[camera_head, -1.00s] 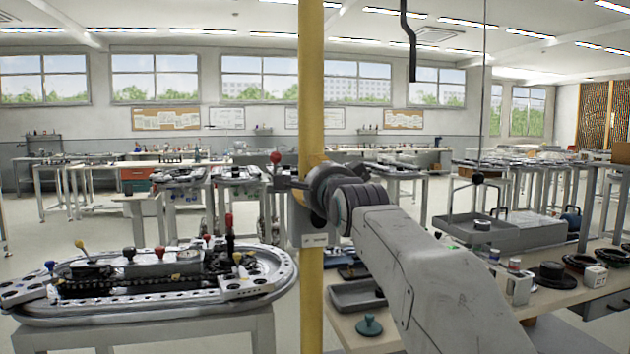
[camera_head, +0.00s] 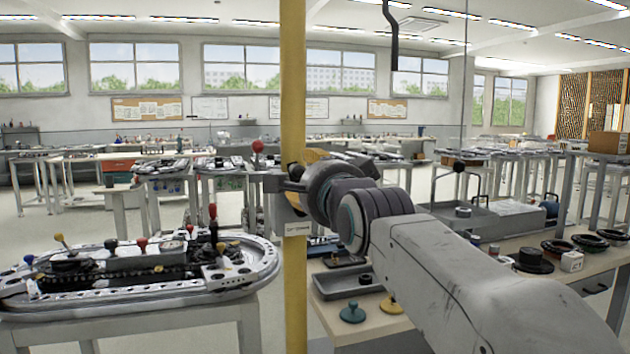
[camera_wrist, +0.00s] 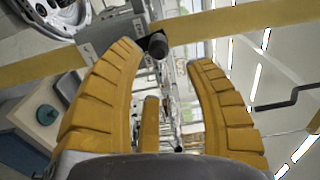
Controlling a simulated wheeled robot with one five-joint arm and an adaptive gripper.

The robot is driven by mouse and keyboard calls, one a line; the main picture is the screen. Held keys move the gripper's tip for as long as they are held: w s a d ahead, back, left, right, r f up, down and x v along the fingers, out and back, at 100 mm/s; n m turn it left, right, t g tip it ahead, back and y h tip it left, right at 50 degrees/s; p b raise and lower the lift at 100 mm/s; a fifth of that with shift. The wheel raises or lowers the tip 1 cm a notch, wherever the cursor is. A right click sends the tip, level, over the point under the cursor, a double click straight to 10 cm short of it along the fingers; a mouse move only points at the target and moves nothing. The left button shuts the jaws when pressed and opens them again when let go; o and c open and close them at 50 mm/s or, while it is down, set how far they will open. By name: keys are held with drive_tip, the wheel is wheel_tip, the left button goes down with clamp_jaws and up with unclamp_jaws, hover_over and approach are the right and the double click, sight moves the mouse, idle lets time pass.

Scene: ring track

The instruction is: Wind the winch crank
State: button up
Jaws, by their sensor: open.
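The winch's grey box (camera_head: 297,223) is fixed to a yellow upright post (camera_head: 293,90). I see nothing held and cannot tell any contact. In the head view my wrist hides most of the gripper and winch.
An oval ring track (camera_head: 140,290) on a table stands left of the post. A workbench (camera_head: 345,318) at right holds a grey tray (camera_head: 355,283), a teal knobbed disc (camera_head: 352,312) and other parts. A bent black rod (camera_head: 392,35) hangs above. Floor shows at the far left.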

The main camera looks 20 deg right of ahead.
drive_tip(key=shift+s, duration=1.2)
drive_tip(key=shift+o, duration=0.3)
